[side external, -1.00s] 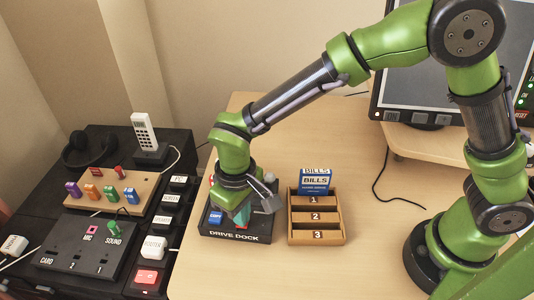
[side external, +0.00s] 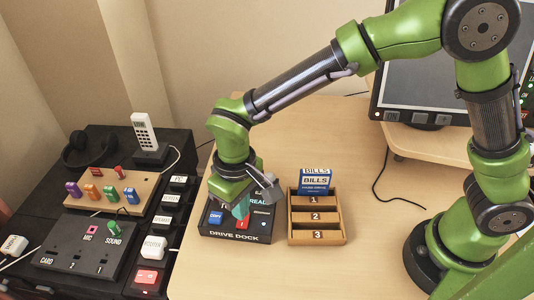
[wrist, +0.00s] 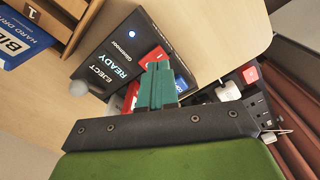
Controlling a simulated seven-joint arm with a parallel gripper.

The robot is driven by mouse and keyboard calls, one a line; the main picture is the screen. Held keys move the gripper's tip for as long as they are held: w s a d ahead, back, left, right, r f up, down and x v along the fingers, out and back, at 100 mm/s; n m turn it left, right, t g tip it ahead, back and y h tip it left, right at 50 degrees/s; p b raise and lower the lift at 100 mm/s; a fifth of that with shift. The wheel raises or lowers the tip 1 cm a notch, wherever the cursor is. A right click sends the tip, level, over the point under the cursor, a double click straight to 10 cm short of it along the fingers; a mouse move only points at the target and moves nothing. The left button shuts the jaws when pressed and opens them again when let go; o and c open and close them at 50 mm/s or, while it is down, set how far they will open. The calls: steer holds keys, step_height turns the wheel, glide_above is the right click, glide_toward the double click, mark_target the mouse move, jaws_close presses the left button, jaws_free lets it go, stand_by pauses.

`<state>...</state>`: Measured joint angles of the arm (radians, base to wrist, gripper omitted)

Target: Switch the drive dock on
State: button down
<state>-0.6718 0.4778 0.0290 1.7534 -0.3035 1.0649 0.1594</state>
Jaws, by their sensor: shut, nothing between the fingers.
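The drive dock (side external: 207,232) is a black box labelled DRIVE DOCK on the wooden desk, below my gripper (side external: 241,211). A blue block (side external: 215,217) and a red block (side external: 242,223) sit in it. In the wrist view the dock (wrist: 95,50) shows the words EJECT and READY and a small bright bluish light (wrist: 134,31). My gripper's teal fingers (wrist: 156,86) are together and empty, in front of the red and blue blocks. Whether they touch anything is unclear. A rounded pale knob (wrist: 78,88) is at the dock's edge. My gripper hides part of the dock's top.
A three-tier bills tray (side external: 318,238) stands close on the right of the dock. To the left are a black panel (side external: 88,245), a wooden pegboard (side external: 112,190) and a strip of switches (side external: 155,246). The desk in front of the dock is clear.

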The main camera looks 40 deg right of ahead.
mark_target(243, 225)
steer(key=shift+r, duration=2)
steer(key=shift+s+f, duration=0.15)
steer(key=shift+f, duration=0.1)
steer(key=s+d+r+m+t, duration=0.2)
steer(key=s+d+r, duration=0.1)
steer(key=d, duration=0.5)
steer(key=s+d+r+m+t+y, duration=0.1)
steer(key=s+d+r+m+t, duration=0.1)
steer(key=d+r, duration=0.3)
steer(key=s+d+r+m+t+y, duration=0.1)
steer(key=s+d+r+m+t, duration=0.2)
steer(key=d, duration=0.8)
steer(key=shift+v, duration=1.15)
